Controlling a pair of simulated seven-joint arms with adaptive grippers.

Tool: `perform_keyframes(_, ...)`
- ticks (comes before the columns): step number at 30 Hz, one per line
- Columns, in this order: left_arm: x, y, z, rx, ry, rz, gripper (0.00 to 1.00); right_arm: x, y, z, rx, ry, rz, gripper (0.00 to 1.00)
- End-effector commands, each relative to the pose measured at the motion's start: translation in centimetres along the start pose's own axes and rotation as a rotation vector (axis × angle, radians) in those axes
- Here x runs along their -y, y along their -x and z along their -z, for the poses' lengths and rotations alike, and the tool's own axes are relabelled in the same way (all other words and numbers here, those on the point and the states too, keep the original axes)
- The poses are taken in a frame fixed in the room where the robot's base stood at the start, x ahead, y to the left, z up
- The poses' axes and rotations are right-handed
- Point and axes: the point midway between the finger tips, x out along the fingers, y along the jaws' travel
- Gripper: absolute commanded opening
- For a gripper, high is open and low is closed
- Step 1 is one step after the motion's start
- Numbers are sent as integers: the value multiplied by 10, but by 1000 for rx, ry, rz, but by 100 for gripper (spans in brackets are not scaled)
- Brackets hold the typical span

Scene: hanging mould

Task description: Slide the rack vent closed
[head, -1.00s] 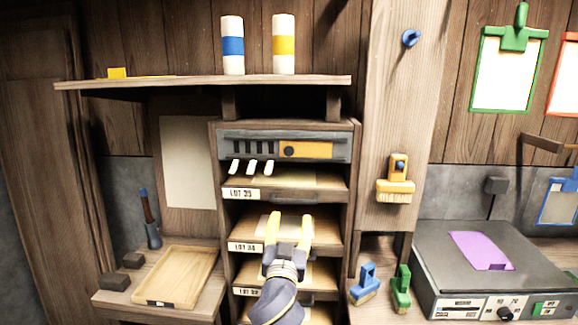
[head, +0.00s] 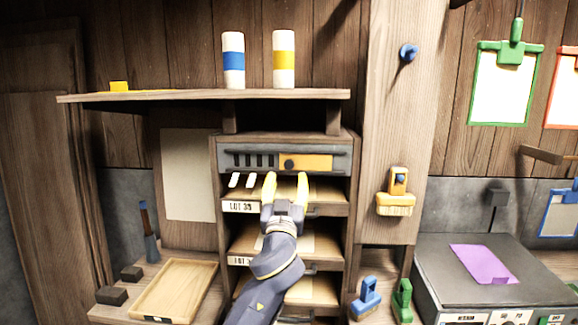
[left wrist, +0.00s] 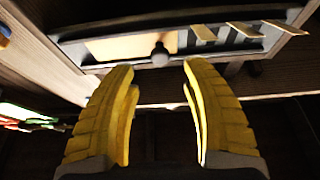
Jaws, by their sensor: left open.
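The rack vent (head: 283,160) is a grey strip across the top of the wooden rack. It has dark slots on its left and a yellow-orange sliding plate (head: 318,162) with a dark round knob (head: 289,164) on its right. In the left wrist view the knob (left wrist: 160,56) shows just beyond and between my fingertips, apart from them, and the slots (left wrist: 235,32) are uncovered. My left gripper (head: 285,180) is open and empty, just below the vent, its yellow fingers pointing up. My right gripper is not in view.
Rack shelves with lot labels (head: 240,207) lie below the vent. White tabs (head: 242,181) stick out under the slots. A shelf (head: 180,96) with two canisters hangs above. A wooden tray (head: 175,290) is at left, a brush (head: 396,195) at right.

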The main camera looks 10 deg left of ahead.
Motion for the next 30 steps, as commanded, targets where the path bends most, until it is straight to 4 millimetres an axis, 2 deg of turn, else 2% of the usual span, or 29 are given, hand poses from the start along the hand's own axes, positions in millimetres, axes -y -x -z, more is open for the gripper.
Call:
perform_keyframes(6, 0, -36, 0, -1, -3, 1, 48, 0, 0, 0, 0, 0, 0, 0)
perform_keyframes(12, 0, -58, 0, 0, -2, 0, 48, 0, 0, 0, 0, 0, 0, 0)
perform_keyframes(19, 0, -71, 0, 0, -1, 1, 48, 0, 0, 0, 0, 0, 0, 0)
perform_keyframes(29, 0, -72, 0, 0, -1, 1, 48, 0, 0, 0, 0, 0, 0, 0)
perform_keyframes(30, 0, -72, 0, 0, 0, 1, 51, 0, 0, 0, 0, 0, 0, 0)
